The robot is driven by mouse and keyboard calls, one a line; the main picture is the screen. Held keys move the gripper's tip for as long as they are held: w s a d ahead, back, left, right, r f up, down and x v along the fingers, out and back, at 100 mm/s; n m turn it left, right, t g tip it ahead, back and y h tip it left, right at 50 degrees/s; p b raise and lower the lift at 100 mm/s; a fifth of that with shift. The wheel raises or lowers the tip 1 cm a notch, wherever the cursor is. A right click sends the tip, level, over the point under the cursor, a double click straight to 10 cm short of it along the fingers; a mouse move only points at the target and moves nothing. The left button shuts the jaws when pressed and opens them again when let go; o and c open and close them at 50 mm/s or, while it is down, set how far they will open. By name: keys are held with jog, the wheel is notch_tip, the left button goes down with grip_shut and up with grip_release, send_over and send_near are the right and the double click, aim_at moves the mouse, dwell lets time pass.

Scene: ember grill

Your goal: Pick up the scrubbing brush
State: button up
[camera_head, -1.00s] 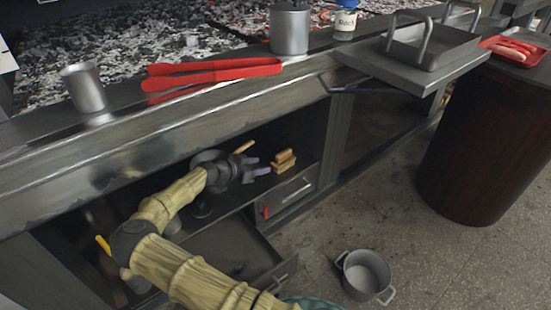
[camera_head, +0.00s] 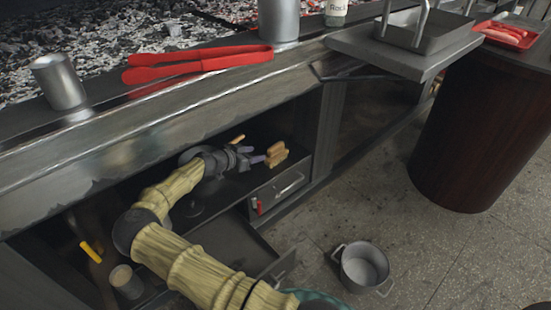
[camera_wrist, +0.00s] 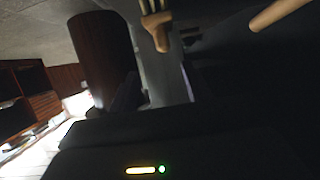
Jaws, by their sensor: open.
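A small tan wooden object, probably the scrubbing brush (camera_head: 276,154), lies on the dark shelf inside the open compartment under the grill. In the wrist view, a tan piece with pale prongs or bristles (camera_wrist: 157,30) shows at the top centre, and it looks like the same object. My gripper (camera_head: 251,155) reaches into the compartment from the left. Its purple-grey fingertips are open and stop just left of the brush. Whether they touch it cannot be told. The fingers are not clear in the dark wrist view.
A wooden handle (camera_head: 238,139) lies behind my gripper, close to it. A drawer with a bar handle (camera_head: 290,188) is below the shelf. A grey pot (camera_head: 364,268) stands on the floor. Red tongs (camera_head: 197,65) and a metal cup (camera_head: 59,82) are on the ledge above.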

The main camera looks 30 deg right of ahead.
aim_at(271, 148)
jog(key=b+x, duration=0.3)
jog(key=x, duration=0.4)
jog(key=shift+w+d+f, duration=0.1)
jog(key=shift+f, duration=0.1)
jog(key=shift+w+d, duration=0.1)
jog(key=shift+d, duration=0.1)
jog(key=b+x, duration=0.3)
jog(key=x, duration=0.1)
jog(key=shift+w+d+f+b, duration=0.1)
jog(key=shift+w+d+b, duration=0.1)
jog(key=shift+w+b, duration=0.15)
jog(key=shift+d, duration=0.35)
jog(key=shift+c, duration=0.2)
grip_shut()
